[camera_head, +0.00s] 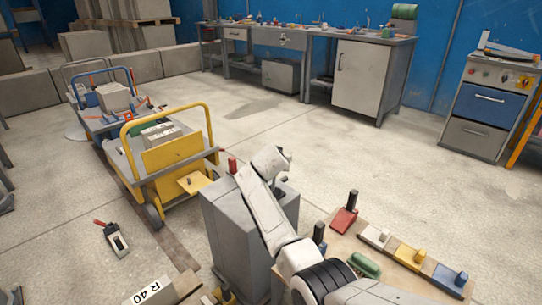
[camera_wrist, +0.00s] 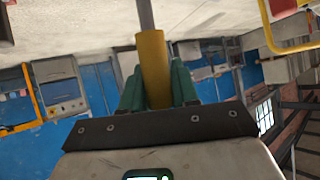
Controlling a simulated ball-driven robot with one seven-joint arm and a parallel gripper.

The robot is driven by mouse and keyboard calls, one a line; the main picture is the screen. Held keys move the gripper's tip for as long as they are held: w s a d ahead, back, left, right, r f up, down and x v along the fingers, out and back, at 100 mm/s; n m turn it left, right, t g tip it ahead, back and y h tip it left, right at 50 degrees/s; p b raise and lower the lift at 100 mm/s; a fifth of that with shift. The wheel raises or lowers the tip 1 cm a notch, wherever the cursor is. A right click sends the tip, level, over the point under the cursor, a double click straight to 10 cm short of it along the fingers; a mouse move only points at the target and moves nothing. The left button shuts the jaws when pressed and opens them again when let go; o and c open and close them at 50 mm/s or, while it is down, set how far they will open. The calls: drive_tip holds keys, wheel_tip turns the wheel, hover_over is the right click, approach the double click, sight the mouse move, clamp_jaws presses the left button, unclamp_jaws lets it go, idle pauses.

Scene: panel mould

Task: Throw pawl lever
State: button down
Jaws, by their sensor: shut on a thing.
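In the wrist view, my gripper (camera_wrist: 158,90) has green fingers closed on either side of a yellow cylindrical handle (camera_wrist: 153,62). A thin grey rod (camera_wrist: 146,14) runs from the handle to the top edge of that view. I take the handle and rod as the pawl lever; where the rod is mounted is out of view. In the head view, my pale arm reaches over a grey block-like housing (camera_head: 222,235). My fingers and the yellow handle cannot be made out there.
A yellow-railed cart (camera_head: 172,150) stands left of the housing. A red-handled tool (camera_head: 114,238) lies on the floor at left. A board at right bears red, white, yellow and blue blocks (camera_head: 408,256). A workbench (camera_head: 365,75) and drawer cabinet (camera_head: 490,105) stand behind open floor.

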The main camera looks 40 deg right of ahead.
drive_tip(key=shift+w+d+f+m+g+y+p, duration=0.1)
drive_tip(key=shift+d+f+m+y+p, duration=0.15)
drive_tip(key=shift+d+y, duration=0.4)
drive_tip(key=shift+s+d+f+m+g+y+p, duration=0.15)
drive_tip(key=shift+d+f+y+p, duration=0.1)
drive_tip(key=shift+d+f+y, duration=0.25)
drive_tip(key=shift+w+d+f+m+g+y+p, duration=0.15)
drive_tip(key=shift+d+f+m+y+p, duration=0.1)
drive_tip(key=shift+d+y, duration=0.45)
drive_tip(key=c, duration=0.9)
unclamp_jaws()
drive_tip(key=shift+r, duration=0.1)
drive_tip(key=p+v, duration=0.5)
drive_tip(key=v, duration=0.5)
drive_tip(key=shift+s+a+r, duration=0.1)
drive_tip(key=shift+s+r, duration=0.1)
drive_tip(key=shift+s, duration=0.1)
